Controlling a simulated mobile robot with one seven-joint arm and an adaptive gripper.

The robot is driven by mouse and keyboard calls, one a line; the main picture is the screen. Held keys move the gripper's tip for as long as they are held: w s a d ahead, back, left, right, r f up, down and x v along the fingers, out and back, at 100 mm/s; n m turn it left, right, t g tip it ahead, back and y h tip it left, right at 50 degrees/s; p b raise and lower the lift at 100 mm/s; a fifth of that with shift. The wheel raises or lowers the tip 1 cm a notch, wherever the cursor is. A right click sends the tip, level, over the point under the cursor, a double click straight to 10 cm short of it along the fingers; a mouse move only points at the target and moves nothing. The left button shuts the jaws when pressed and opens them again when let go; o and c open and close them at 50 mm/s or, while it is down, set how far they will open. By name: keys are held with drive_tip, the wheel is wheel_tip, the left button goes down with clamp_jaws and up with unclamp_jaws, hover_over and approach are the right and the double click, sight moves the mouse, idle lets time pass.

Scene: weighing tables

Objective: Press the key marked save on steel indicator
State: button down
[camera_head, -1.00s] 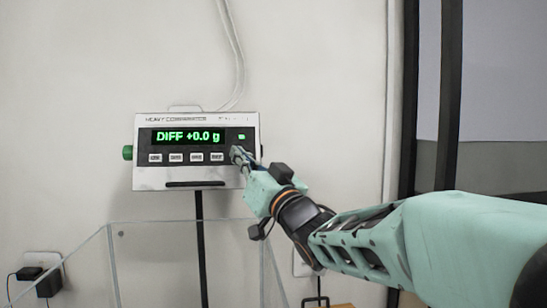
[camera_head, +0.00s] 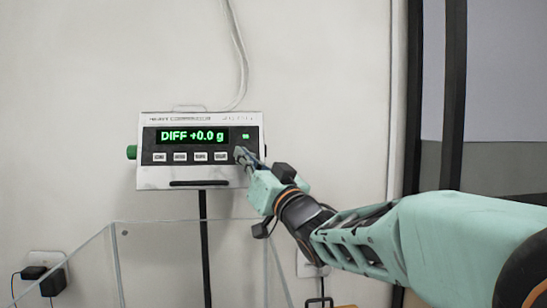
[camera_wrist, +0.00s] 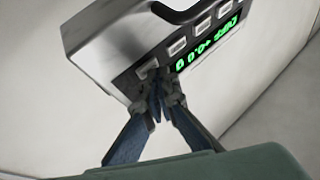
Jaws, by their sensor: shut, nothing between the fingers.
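The steel indicator (camera_head: 190,183) is a silver box with a dark face on a black post, in the middle left of the head view. Its green display (camera_head: 193,136) reads "DIFF +0.0 g". A row of several pale keys (camera_head: 180,156) runs below the display; their marks are too small to read. My gripper (camera_head: 239,152) is shut and empty, its tips at the panel just right of the rightmost key. In the wrist view the fingertips (camera_wrist: 158,84) are close to the nearest key (camera_wrist: 148,68); whether they touch is unclear.
A clear-walled enclosure (camera_head: 113,228) stands below and in front of the indicator. A white cable (camera_head: 239,60) runs up the wall behind it. A wall socket with black plugs (camera_head: 48,278) is at lower left. A dark frame (camera_head: 453,90) stands at the right.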

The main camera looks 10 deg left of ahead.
drive_tip(key=shift+w, duration=0.2)
drive_tip(key=shift+s, duration=0.1)
idle(0.4)
drive_tip(key=shift+s+d+r+b, duration=0.15)
drive_tip(key=shift+s+b, duration=0.25)
drive_tip(key=shift+s, duration=0.25)
